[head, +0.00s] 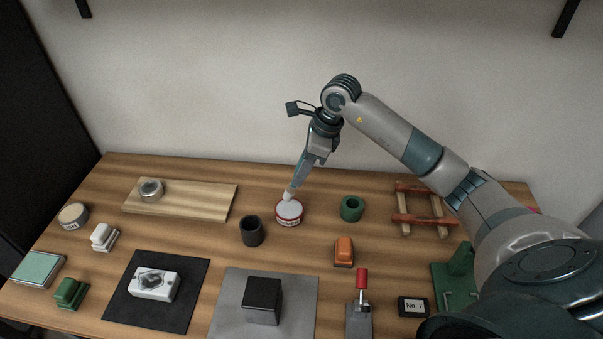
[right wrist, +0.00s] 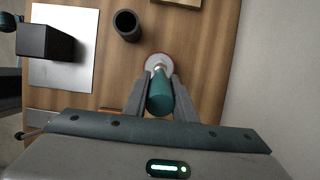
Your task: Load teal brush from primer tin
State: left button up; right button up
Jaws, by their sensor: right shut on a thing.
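The primer tin (head: 289,213) is a low round tin with a red labelled side and a pale top, at the back middle of the bench. My right gripper (head: 299,180) points down above it, tilted, shut on the teal brush. In the right wrist view the brush's teal handle (right wrist: 160,95) lies between the two fingers, with the tin (right wrist: 159,62) beyond its tip. The brush's pale tip (head: 289,195) is at the tin's top; I cannot tell how deep it reaches. My left gripper is not in the head view.
A dark cup (head: 252,231) stands left of the tin and a green ring (head: 352,208) right of it. An orange block (head: 343,251) is in front. A wooden board (head: 180,200) lies back left, a wooden rack (head: 422,208) back right. A black block (head: 262,300) sits on a grey sheet.

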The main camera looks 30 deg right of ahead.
aim_at(297, 169)
jog(key=shift+r+p, duration=0.55)
jog(key=shift+r, duration=0.85)
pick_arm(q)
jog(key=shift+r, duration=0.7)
pick_arm(e)
jog(key=shift+a, duration=0.1)
